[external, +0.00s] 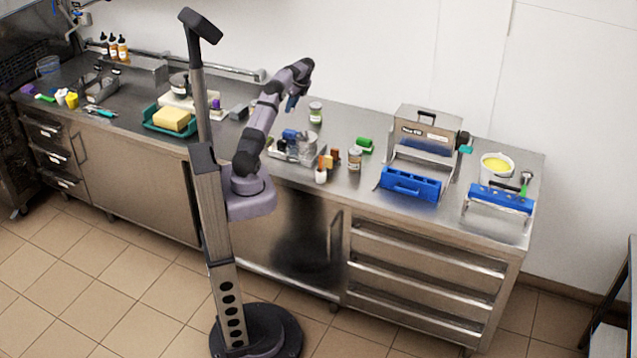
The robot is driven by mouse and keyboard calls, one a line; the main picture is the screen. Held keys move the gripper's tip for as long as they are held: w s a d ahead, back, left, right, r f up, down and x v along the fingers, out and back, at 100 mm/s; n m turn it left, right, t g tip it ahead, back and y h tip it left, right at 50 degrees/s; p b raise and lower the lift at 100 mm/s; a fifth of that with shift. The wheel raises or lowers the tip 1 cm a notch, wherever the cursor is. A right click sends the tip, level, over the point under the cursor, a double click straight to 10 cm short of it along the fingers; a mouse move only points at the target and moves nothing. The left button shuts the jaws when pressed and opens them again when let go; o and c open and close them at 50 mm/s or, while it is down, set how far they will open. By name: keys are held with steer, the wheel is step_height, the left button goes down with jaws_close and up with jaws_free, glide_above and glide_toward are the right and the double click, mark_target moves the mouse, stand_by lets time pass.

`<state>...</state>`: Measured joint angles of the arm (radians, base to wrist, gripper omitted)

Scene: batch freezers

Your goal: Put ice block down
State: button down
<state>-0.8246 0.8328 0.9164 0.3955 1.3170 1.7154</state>
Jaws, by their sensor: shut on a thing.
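My gripper (292,99) is raised above the middle of the counter (345,125), pointing down. It is shut on the ice block, which is small and mostly hidden by the jaws in this view. A small blue patch shows at the gripper's tip, but I cannot tell whether it is the block or part of the gripper. The held block is clear of the counter surface.
A freezer machine (425,135) with a blue tray (410,184) and a white tub (496,168) are right.

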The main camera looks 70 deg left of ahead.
steer(key=w+d+m+t+b, duration=0.15)
steer(key=w+d+m, duration=0.25)
steer(key=w+d, duration=0.9)
steer(key=m+t, duration=0.4)
steer(key=m, duration=0.8)
glide_above(342, 143)
steer(key=s, duration=0.1)
steer(key=shift+s+d+f, duration=0.1)
steer(key=shift+d+f, duration=0.3)
steer(key=shift+f, duration=0.1)
steer(key=shift+f+p, duration=0.85)
steer(key=shift+f, duration=4.2)
steer(key=shift+f, duration=0.15)
steer(key=c, duration=1.5)
jaws_free()
steer(key=shift+c, duration=0.2)
